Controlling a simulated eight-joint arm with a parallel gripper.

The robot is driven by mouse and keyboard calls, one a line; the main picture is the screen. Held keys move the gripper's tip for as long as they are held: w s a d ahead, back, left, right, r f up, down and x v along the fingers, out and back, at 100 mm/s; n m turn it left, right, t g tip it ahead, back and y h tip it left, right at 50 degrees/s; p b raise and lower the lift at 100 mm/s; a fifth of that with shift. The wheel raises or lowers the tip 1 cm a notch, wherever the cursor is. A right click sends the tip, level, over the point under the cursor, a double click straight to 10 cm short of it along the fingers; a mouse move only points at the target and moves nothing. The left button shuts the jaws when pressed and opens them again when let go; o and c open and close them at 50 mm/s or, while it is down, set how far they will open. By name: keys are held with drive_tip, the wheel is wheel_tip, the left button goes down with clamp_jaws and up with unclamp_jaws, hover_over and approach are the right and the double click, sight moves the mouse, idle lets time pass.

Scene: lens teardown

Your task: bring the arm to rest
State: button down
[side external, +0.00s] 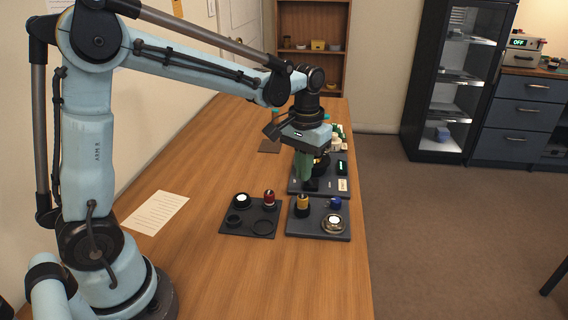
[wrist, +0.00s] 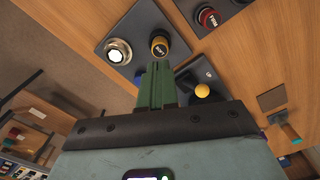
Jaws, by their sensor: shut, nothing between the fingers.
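My gripper (side external: 305,182) is over the rear dark tray (side external: 294,186) on the wooden bench, pointing down. Its green fingers are together with nothing between them; they also show shut in the wrist view (wrist: 156,80). Whether the fingertips touch anything below is hard to tell. In the wrist view, a black cylinder with a yellow band (wrist: 160,45) appears just beyond the fingertips, apart from them as far as I can see. It stands on the front right tray (side external: 318,234), beside a silver ring with a white centre (side external: 333,223) and a small blue part (side external: 335,203).
The front left tray (side external: 240,233) holds a red-banded cylinder (side external: 269,198), a white-topped round part (side external: 242,200) and dark rings. A paper sheet (side external: 156,212) lies at left. Bench space in front of the trays is clear.

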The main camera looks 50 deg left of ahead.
drive_tip(key=shift+r, duration=0.4)
drive_tip(key=shift+s+r, duration=0.25)
drive_tip(key=shift+s, duration=0.05)
drive_tip(key=s+d+r+m+t, duration=0.1)
drive_tip(key=s+d+m+t, duration=0.1)
drive_tip(key=s+t, duration=0.5)
drive_tip(key=shift+s+r+m, duration=0.2)
drive_tip(key=shift+s+m, duration=0.3)
drive_tip(key=shift+s, duration=1.4)
